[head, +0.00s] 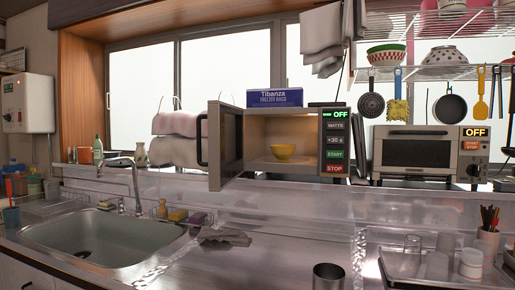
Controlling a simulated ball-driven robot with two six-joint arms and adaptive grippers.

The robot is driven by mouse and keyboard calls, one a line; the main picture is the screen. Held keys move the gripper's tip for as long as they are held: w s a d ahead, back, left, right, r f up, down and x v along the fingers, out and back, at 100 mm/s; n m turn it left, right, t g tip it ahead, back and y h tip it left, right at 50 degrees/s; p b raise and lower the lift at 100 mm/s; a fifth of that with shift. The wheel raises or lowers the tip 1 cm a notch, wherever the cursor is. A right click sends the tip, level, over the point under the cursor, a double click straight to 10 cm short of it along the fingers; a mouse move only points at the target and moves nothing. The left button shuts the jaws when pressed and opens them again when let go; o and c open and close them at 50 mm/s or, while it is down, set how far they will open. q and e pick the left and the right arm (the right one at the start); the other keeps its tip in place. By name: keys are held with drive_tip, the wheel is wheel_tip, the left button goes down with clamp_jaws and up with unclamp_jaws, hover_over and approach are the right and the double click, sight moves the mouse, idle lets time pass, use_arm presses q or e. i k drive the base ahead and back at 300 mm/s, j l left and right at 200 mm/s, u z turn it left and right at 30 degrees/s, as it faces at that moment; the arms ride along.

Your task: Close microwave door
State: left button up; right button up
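The microwave (334,112) stands on the shelf at the back, in the middle of the head view. Its door (225,146) is open, swung out toward me on the left side of the oven, with a dark handle (201,140) on its left edge. A yellow bowl (284,151) sits inside the lit cavity. The control panel with its buttons is on the right and its display reads OFF. Neither of my grippers is in view.
A blue box (275,98) lies on top of the microwave. A toaster oven (420,151) stands to its right, and folded towels (177,124) are left of the door. A grey cloth (224,236) and a metal cup (328,276) are on the counter below.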

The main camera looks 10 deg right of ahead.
sight(225, 121)
drive_tip(key=i+j+z, duration=0.15)
drive_tip(key=j+z, duration=0.15)
drive_tip(key=i+j+z, duration=0.1)
drive_tip(key=j+z, duration=0.2)
drive_tip(key=i+j+z, duration=0.1)
drive_tip(key=j+z, duration=0.15)
drive_tip(key=i+j, duration=0.1)
drive_tip(key=j, duration=0.5)
drive_tip(key=i+j+z, duration=0.1)
drive_tip(key=j, duration=0.5)
